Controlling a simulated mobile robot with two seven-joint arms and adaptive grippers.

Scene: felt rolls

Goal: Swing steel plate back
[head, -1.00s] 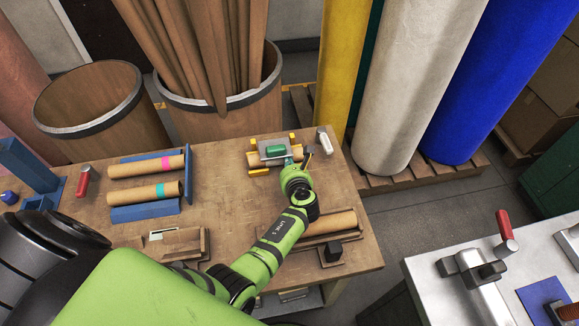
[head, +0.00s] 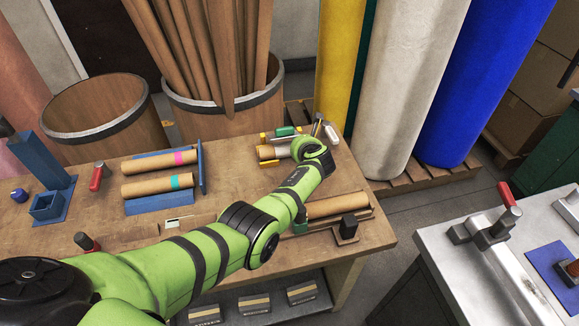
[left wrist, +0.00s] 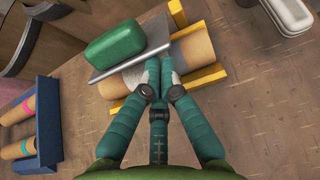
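The steel plate (left wrist: 157,32) with its green handle block (left wrist: 115,38) stands tilted over a cardboard roll (left wrist: 196,52) on yellow supports (left wrist: 208,77). In the head view, the green block (head: 285,131) shows behind the roll (head: 268,153), and the plate is mostly hidden by my arm. My left gripper (left wrist: 160,62) has its teal fingers together, with the tips at the plate's near lower edge. I cannot tell whether they press on it. Nothing is visibly held between them. My right gripper is out of view.
Two banded rolls (head: 160,162) lie in a blue rack (head: 202,168) at left. Another roll (head: 338,203) lies in a wooden cradle at the front right. A pale rounded object (head: 331,133) stands near the back right edge. A barrel (head: 225,120) of tubes stands behind the table.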

